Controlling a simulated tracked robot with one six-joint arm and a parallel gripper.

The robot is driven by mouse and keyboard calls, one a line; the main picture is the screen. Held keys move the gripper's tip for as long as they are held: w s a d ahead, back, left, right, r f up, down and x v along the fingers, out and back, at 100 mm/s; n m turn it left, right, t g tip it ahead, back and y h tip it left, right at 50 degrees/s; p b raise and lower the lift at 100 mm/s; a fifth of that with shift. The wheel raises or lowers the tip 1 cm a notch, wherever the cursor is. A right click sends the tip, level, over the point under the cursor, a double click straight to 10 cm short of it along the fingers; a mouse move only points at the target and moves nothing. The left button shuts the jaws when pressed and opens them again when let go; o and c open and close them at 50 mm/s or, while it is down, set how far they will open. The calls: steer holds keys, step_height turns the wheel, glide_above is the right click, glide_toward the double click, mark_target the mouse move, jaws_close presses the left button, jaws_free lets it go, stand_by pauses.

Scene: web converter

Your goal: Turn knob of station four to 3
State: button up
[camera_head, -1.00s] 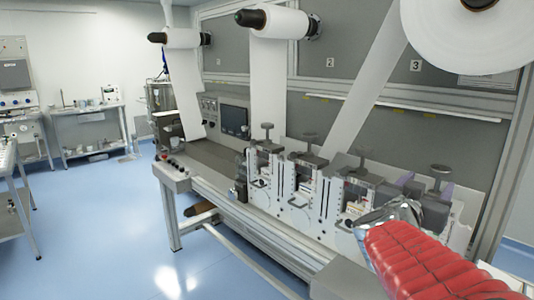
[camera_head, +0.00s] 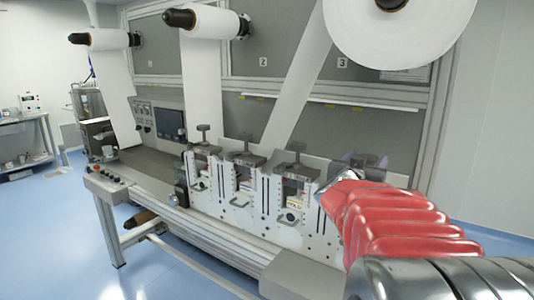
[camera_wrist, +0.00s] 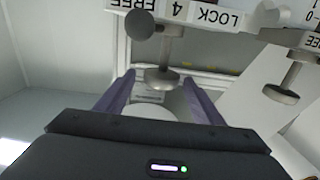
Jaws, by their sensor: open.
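The station with the upside-down label "FREE 4 LOCK" (camera_wrist: 178,12) is at the top of the wrist view. Its grey T-shaped knob, a disc on a stem (camera_wrist: 163,78), hangs below the label. My gripper (camera_wrist: 158,82) is open, with its two purple fingers on either side of the disc and a visible gap to each. I cannot tell their depth relative to the disc. In the head view my gripper (camera_head: 364,162) is at the right end of the row of stations. My red-sleeved arm hides most of station four there. The knob's setting is not readable.
A second round dark knob (camera_wrist: 139,25) is beside the stem. A neighbouring station's knob (camera_wrist: 281,94) is at the right of the wrist view. Knobs of other stations (camera_head: 297,148) stand left of my gripper. A large white roll (camera_head: 395,30) hangs above.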

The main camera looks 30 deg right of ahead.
steer(key=shift+x, duration=1.05)
steer(key=shift+c, duration=0.3)
steer(key=c, duration=0.9)
steer(key=shift+w+a, duration=0.1)
steer(key=shift+a, duration=0.2)
steer(key=shift+c, duration=0.4)
steer(key=shift+d, duration=0.2)
